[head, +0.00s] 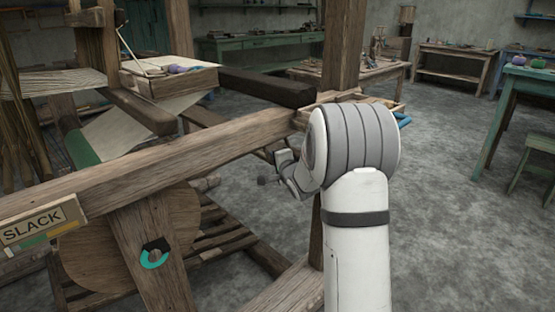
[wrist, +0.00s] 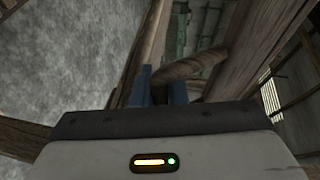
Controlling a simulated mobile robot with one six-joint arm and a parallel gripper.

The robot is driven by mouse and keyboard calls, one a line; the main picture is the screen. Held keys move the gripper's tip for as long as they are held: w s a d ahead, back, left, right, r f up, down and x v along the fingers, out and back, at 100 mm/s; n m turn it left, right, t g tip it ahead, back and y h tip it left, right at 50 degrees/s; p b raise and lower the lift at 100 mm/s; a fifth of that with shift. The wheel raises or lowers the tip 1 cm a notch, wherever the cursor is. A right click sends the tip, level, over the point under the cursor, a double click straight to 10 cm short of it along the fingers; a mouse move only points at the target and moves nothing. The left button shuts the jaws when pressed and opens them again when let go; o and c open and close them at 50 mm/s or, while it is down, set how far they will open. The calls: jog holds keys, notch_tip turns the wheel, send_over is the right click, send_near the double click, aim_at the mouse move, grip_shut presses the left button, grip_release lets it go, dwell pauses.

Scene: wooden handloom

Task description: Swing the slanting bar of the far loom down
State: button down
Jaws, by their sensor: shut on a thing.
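My gripper (wrist: 162,90) shows in the wrist view with its two blue fingers close together. They are shut on the end of a rounded wooden bar (wrist: 203,63), which bends and runs up and to the right. My wrist (head: 290,172) shows small below that beam, and the fingertips cannot be made out there. The slanting bar cannot be told apart with certainty in the head view.
A thick post (head: 341,50) stands behind my arm. A green table (head: 530,75) is at right. The grey floor between is clear.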

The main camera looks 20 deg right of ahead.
jog(key=c, duration=1.7)
grip_release()
jog(key=shift+w+a+f, duration=0.1)
jog(key=shift+a+f, duration=0.2)
jog(key=shift+o, duration=1.2)
jog(key=shift+d+r, duration=0.1)
jog(key=shift+d, duration=0.1)
jog(key=s+r+p, duration=0.1)
jog(key=s+p, duration=0.1)
jog(key=s, duration=0.6)
jog(key=shift+d+p, duration=0.25)
jog(key=shift+p, duration=0.05)
